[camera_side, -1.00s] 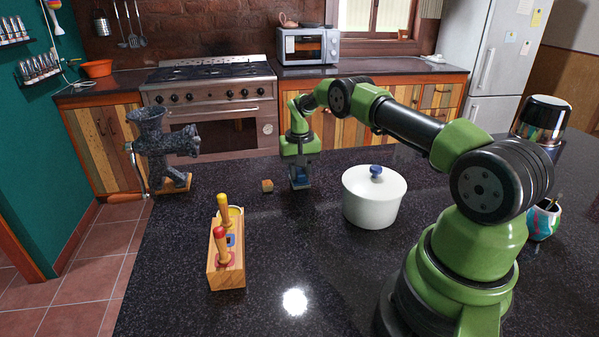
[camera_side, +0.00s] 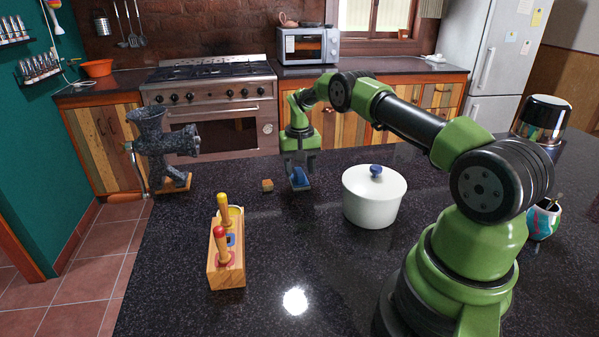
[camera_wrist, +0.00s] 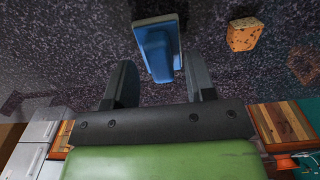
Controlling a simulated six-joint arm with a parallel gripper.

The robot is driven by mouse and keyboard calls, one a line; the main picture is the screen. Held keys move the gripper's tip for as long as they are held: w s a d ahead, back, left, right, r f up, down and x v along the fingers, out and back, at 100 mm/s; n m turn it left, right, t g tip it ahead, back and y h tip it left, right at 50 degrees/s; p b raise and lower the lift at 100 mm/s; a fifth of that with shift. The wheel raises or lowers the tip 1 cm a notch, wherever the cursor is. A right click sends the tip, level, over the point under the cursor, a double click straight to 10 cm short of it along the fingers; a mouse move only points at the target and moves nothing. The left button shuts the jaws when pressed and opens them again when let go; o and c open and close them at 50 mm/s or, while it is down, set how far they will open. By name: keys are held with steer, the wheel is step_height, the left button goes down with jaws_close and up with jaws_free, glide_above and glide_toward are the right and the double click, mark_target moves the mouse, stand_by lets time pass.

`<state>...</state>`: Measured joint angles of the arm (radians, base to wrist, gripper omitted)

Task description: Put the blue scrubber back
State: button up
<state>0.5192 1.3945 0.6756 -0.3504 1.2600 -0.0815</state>
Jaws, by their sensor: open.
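The blue scrubber (camera_side: 300,178) lies on the dark countertop, left of the white pot. It also shows in the wrist view (camera_wrist: 156,42), its blue handle lying between the fingers. My gripper (camera_side: 298,162) is open just above it, with one finger on each side; in the wrist view my gripper (camera_wrist: 160,66) shows a gap on both sides of the handle. The wooden holder (camera_side: 227,279) stands nearer the camera on the left. It carries a yellow-handled tool (camera_side: 224,210) and a red-handled tool (camera_side: 221,245), with a blue-marked place (camera_side: 231,240) between them.
A small tan sponge-like block (camera_side: 267,186) lies left of the scrubber and also shows in the wrist view (camera_wrist: 244,34). The white lidded pot (camera_side: 372,203) stands to the right. A dark meat grinder (camera_side: 160,150) is at the left edge. Countertop between scrubber and holder is mostly clear.

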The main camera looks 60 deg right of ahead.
mark_target(299, 172)
steer(key=a+r+n+t, duration=0.1)
steer(key=a+r, duration=0.3)
steer(key=r, duration=0.7)
steer(key=a+r+t, duration=0.1)
steer(key=a+r, duration=0.2)
steer(key=r, duration=0.8)
steer(key=s+a+r+n+t, duration=0.2)
steer(key=s+a+r, duration=0.5)
steer(key=a, duration=0.1)
steer(key=s+a+n+t+y, duration=0.1)
steer(key=s+a, duration=0.4)
steer(key=s, duration=0.3)
steer(key=s+a+n+t+y, duration=0.1)
steer(key=s+a+t, duration=0.1)
steer(key=s+a, duration=0.3)
steer(key=s+f, duration=0.1)
steer(key=s, duration=0.3)
steer(key=shift+s, duration=0.25)
